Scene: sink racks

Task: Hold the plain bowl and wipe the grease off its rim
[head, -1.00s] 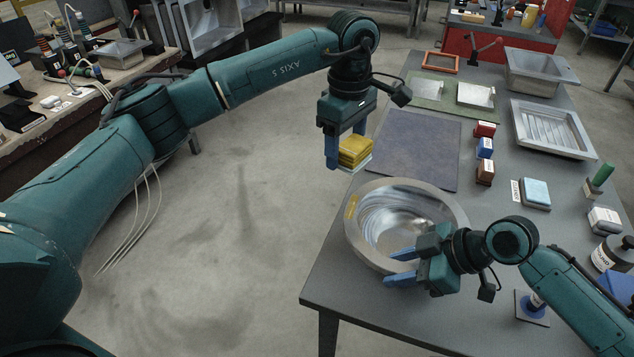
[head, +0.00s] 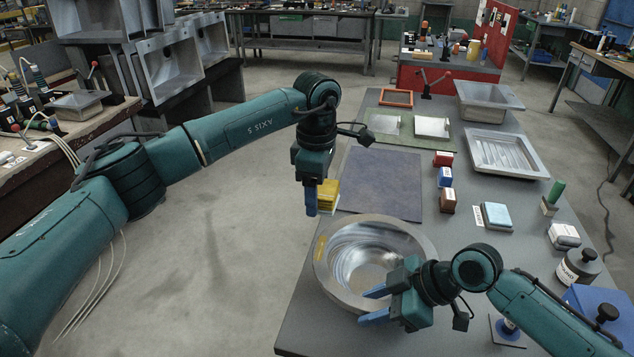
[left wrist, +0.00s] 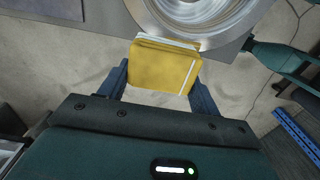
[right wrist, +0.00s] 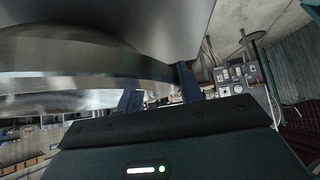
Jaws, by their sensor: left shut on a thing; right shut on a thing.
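The plain steel bowl (head: 360,270) is at the near left edge of the table, with a yellow grease patch (head: 321,247) on the left of its rim. My right gripper (head: 375,304) is shut on the bowl's near rim; the rim crosses close up in the right wrist view (right wrist: 90,62). My left gripper (head: 319,206) is shut on a folded yellow cloth (head: 329,194), held above and behind the grease patch, apart from the rim. In the left wrist view the cloth (left wrist: 160,68) sits between both fingers, with the bowl (left wrist: 195,12) beyond it.
A dark blue mat (head: 380,180) lies behind the bowl. Red, blue and brown small blocks (head: 445,178), a light blue sponge (head: 496,215) and a labelled dark bottle (head: 578,266) stand to the right. Metal trays (head: 507,153) are further back. Open floor lies left of the table.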

